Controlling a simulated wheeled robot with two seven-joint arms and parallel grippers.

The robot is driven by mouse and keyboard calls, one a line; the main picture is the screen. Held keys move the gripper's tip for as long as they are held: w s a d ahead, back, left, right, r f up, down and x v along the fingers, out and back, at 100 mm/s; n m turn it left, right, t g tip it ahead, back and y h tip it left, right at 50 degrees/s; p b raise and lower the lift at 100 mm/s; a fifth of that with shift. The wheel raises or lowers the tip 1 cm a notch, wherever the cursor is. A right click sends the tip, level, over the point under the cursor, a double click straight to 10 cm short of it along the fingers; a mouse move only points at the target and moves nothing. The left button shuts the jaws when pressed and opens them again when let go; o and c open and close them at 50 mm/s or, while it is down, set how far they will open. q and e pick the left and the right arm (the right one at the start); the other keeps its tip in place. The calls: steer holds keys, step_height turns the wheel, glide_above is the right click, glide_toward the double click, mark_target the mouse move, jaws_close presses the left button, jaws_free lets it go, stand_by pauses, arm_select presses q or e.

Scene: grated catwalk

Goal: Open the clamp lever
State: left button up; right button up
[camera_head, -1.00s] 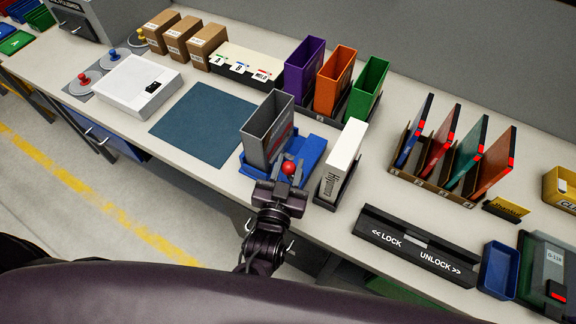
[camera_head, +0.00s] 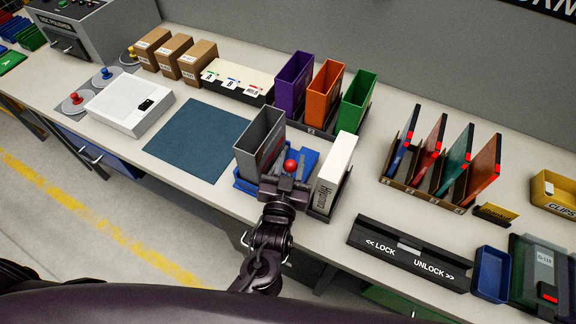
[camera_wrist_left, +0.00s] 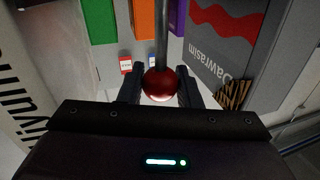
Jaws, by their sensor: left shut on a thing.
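The clamp lever shows as a red ball knob (camera_head: 291,165) on a blue clamp base (camera_head: 306,160), just right of a grey file box (camera_head: 262,140). In the left wrist view the red knob (camera_wrist_left: 160,84) sits on a grey rod (camera_wrist_left: 161,38). My left gripper (camera_head: 289,178) is at the knob from the near side. In the left wrist view its two fingers stand on either side of the knob, shut on it. Part of the base is hidden behind the gripper and the grey box. My right gripper is not in view.
A white binder (camera_head: 338,165) stands close to the right of the knob. A sign reading "LOCK" and "UNLOCK" (camera_head: 410,254) lies further right at the bench's front. Purple, orange and green holders (camera_head: 359,100) stand behind. A blue mat (camera_head: 198,142) lies clear at left.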

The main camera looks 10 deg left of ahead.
mark_target(291, 173)
arm_select(q)
steer(key=shift+w+d+f, duration=0.15)
stand_by(0.4)
steer(key=o, duration=0.9)
steer(key=shift+w, duration=0.1)
steer(key=s+b, duration=0.2)
steer(key=s, duration=0.4)
steer(key=shift+s+f, duration=0.15)
steer(key=shift+s, duration=0.75)
